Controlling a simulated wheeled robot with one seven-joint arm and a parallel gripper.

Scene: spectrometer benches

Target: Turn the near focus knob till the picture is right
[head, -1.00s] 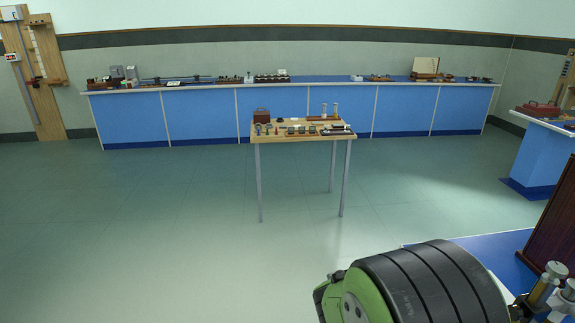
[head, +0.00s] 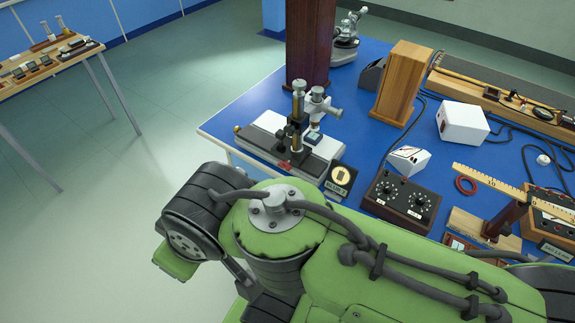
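A brass and black microscope instrument (head: 298,118) stands upright on a grey and white base (head: 262,140) at the near left corner of the blue bench. A silver part with a knob (head: 318,103) juts from its right side. I cannot tell which knob is the near focus knob. A small dark display (head: 340,180) in front shows a pale yellow shape in a round field, above a label that seems to read "BLUR" and an unclear character. My green and black arm lies across the front, nearer the camera. My gripper does not show.
The blue bench (head: 240,105) also carries a dark wooden column (head: 310,45), a wooden block (head: 402,82), a white box (head: 463,122), a two-dial control box (head: 400,202) and cables. Another microscope (head: 347,38) stands behind. A small table (head: 22,85) is far left, with open floor between.

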